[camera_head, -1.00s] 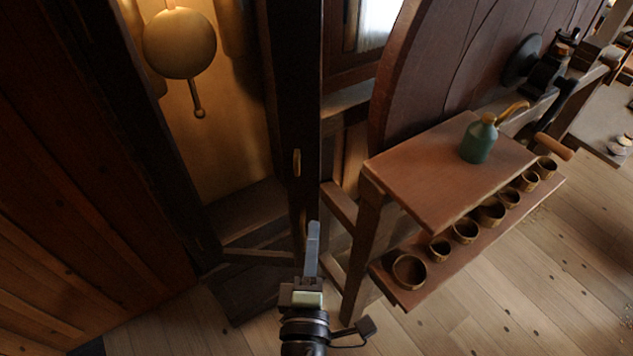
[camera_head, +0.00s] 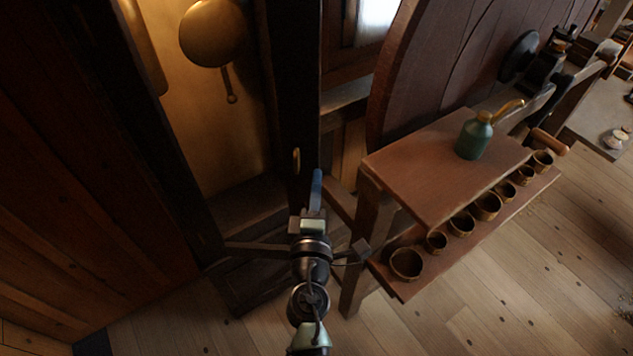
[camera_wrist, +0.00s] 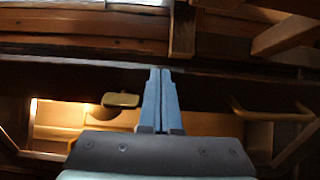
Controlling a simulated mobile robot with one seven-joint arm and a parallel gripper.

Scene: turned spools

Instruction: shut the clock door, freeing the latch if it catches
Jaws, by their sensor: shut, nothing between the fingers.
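The tall dark clock case (camera_head: 297,90) stands open in the head view, its lit interior showing a round brass pendulum (camera_head: 213,32). A small brass latch piece (camera_head: 297,160) sits on the dark right upright. My gripper (camera_head: 317,173) is shut and empty, its pale blue fingers pointing up just right of and below that piece. I cannot tell if they touch the upright. In the wrist view the shut fingers (camera_wrist: 160,72) stand before a dark beam, with a brass piece (camera_wrist: 121,100) to their left. I cannot clearly tell which dark panel is the door.
A wooden bench (camera_head: 440,175) stands close on the right, bearing a green oil can (camera_head: 474,140). Several small cups (camera_head: 405,264) line its lower shelf. A plank wall or panel (camera_head: 60,220) fills the left. Open plank floor (camera_head: 500,290) lies at lower right.

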